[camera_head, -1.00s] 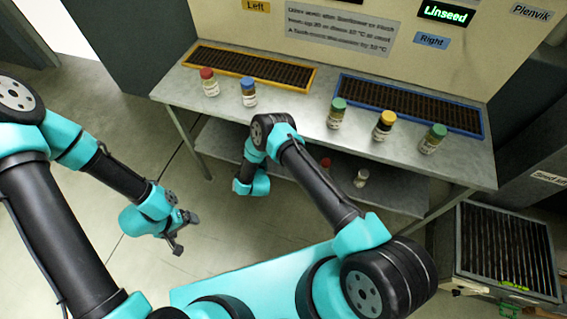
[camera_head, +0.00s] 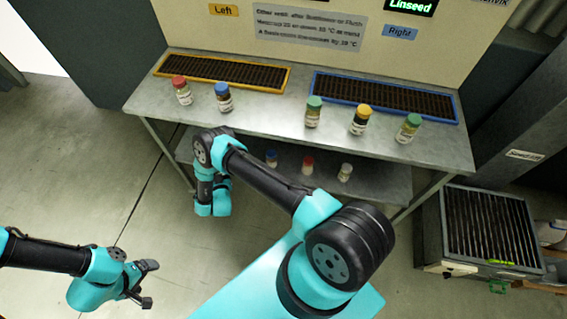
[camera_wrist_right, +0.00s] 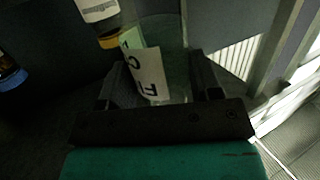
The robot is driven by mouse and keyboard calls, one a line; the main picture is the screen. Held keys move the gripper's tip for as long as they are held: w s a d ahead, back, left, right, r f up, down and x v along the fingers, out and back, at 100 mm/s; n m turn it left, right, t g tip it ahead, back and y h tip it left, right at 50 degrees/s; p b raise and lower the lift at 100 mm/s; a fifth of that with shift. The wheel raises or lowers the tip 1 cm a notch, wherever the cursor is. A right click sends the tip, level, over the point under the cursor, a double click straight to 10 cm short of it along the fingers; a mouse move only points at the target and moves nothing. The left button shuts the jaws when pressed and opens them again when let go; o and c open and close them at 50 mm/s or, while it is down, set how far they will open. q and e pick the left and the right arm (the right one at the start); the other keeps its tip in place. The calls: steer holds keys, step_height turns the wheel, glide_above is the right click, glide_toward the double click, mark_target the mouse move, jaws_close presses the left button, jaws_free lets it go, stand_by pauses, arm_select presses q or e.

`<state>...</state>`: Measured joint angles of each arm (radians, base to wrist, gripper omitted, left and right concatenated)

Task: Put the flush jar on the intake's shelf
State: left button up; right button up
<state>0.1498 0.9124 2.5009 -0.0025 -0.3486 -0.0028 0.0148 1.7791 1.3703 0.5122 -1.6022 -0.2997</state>
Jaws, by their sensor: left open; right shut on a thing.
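In the right wrist view my right gripper (camera_wrist_right: 180,92) is shut on a clear jar (camera_wrist_right: 173,55) with a white label (camera_wrist_right: 148,75) and a greenish patch. Only a few upside-down letters show, perhaps "FL" and "C", so I cannot read the full name. The jar's cap is not clear. In the head view the right arm bends down in front of the table, and its fingers and the held jar are hidden. My left gripper (camera_head: 143,283) is open and empty, low over the floor at left. I cannot tell which part is the intake's shelf.
Jars with red (camera_head: 182,91), blue (camera_head: 223,97), green (camera_head: 313,112), yellow (camera_head: 360,120) and green (camera_head: 408,128) caps stand on the metal table (camera_head: 270,110). Three smaller jars, including a red-capped one (camera_head: 307,165), stand on its lower shelf (camera_head: 385,187). A slatted box (camera_head: 488,230) stands right.

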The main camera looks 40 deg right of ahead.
steer(key=a+x, duration=0.1)
steer(key=x, duration=0.4)
steer(key=w+a+x, duration=0.1)
steer(key=x, duration=0.4)
steer(key=a+r+x, duration=0.1)
steer(key=x, duration=0.4)
steer(key=shift+w+d, duration=0.1)
steer(key=shift+w, duration=0.35)
steer(key=shift+w, duration=0.1)
steer(key=shift+w+d+f, duration=0.1)
steer(key=shift+w+f, duration=0.05)
steer(key=shift+f, duration=1.65)
steer(key=o, duration=1.1)
steer(key=shift+f, duration=0.15)
steer(key=shift+o, duration=0.2)
steer(key=shift+r, duration=0.2)
steer(key=v, duration=1.2)
